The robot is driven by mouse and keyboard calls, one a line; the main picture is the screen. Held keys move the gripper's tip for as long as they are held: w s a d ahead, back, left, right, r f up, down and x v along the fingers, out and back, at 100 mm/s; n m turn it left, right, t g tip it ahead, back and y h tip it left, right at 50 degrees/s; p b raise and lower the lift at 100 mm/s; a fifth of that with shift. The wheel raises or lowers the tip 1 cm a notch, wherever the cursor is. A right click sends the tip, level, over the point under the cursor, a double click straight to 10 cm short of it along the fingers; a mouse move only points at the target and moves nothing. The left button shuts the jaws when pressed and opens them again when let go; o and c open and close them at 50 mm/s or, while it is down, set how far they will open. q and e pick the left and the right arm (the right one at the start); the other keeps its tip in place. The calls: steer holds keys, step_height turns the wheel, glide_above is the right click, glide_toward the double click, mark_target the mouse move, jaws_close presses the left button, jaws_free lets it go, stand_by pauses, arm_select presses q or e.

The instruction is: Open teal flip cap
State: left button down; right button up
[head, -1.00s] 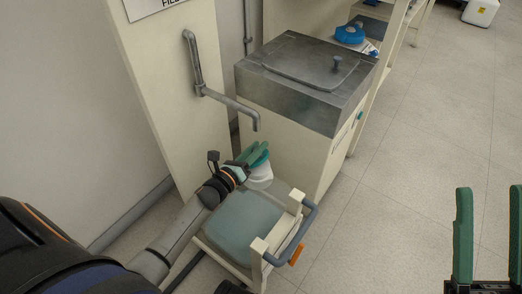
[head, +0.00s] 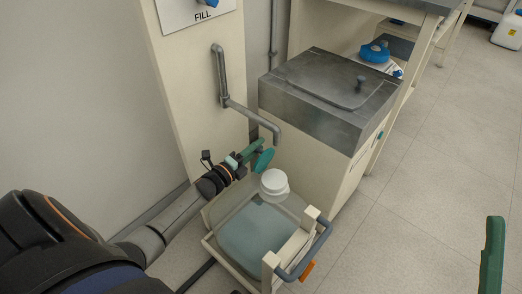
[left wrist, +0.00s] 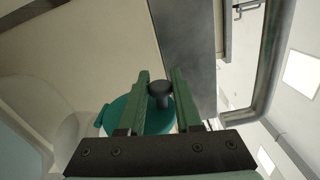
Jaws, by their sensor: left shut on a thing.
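The teal flip cap (head: 264,160) stands tilted up behind the white neck (head: 273,182) of a pale translucent container (head: 255,236). The neck's white top shows uncovered. My left gripper (head: 256,150) is at the cap, shut on it. In the left wrist view the cap's round teal disc (left wrist: 150,117) lies behind the left gripper's green fingers (left wrist: 160,78), with a dark knob between them. The exact contact is partly hidden. One green finger of my right gripper (head: 492,255) shows at the right edge, away from the container.
The container sits in a cream cart with a grey-blue handle (head: 308,252). A grey pipe spout (head: 250,115) hangs above. A cream cabinet with a steel top (head: 325,95) stands behind. A blue-capped item (head: 375,52) is on a shelf.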

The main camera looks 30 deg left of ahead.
arm_select(q)
steer(key=shift+w+a+f, duration=0.1)
steer(key=shift+a+f, duration=0.1)
steer(key=shift+a, duration=0.45)
arm_select(e)
steer(key=shift+f, duration=0.3)
arm_select(q)
steer(key=c, duration=0.6)
jaws_free()
steer(key=s+a+p, duration=0.1)
steer(key=s+p, duration=0.2)
steer(key=s, duration=0.9)
steer(key=shift+s+a, duration=0.2)
steer(key=shift+a, duration=0.1)
arm_select(e)
steer(key=r, duration=0.3)
steer(key=shift+d+r+n, duration=0.2)
steer(key=shift+r+n, duration=0.1)
steer(key=shift+r, duration=0.1)
steer(key=shift+s+a+f, duration=0.1)
